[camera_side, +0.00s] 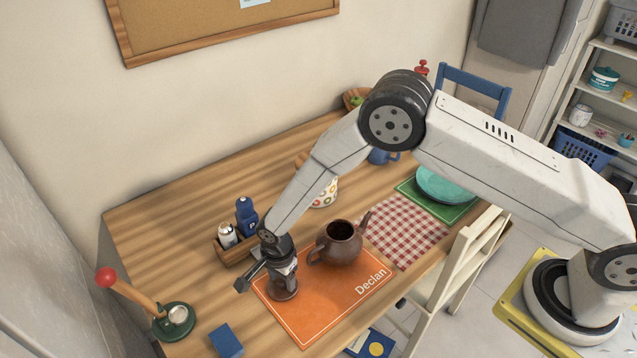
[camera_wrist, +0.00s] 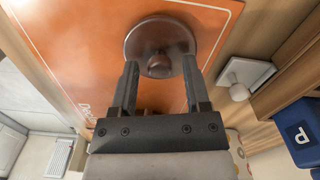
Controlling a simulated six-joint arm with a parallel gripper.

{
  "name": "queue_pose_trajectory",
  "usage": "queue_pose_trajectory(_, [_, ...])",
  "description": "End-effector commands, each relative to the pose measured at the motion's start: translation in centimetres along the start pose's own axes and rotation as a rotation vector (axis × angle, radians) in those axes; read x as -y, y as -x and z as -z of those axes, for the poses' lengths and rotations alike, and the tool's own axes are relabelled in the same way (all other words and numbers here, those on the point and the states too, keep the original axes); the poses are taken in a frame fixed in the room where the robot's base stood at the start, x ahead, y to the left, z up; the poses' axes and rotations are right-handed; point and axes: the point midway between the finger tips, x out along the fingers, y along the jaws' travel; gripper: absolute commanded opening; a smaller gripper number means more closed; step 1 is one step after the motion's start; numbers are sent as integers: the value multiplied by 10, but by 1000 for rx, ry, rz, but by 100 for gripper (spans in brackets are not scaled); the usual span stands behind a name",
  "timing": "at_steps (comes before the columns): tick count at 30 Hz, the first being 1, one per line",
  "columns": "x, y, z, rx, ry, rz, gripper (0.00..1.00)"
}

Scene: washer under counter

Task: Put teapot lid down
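The brown teapot lid (camera_side: 285,292) appears to lie flat on the orange placemat (camera_side: 331,318), near its left edge. My gripper (camera_side: 283,276) is right above it, pointing down. In the wrist view the round lid (camera_wrist: 160,35) has its knob between the tips of my gripper (camera_wrist: 160,64). The fingers are apart, with a gap on each side of the knob, so the gripper is open. The brown teapot (camera_side: 343,245) stands uncovered on the placemat, to the right of the gripper.
A wooden caddy (camera_side: 236,251) with a white shaker (camera_side: 228,236) and a blue shaker (camera_side: 246,216) stands close behind my gripper. A patterned bowl (camera_side: 323,192) is behind the teapot. A blue box (camera_side: 226,341) and a red-knobbed stand (camera_side: 176,322) are at front left.

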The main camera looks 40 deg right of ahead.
Motion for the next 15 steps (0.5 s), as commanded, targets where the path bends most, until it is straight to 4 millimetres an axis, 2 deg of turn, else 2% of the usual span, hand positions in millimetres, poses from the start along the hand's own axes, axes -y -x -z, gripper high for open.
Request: queue_pose_trajectory(15, [0, 5, 0, 0, 0, 0, 67])
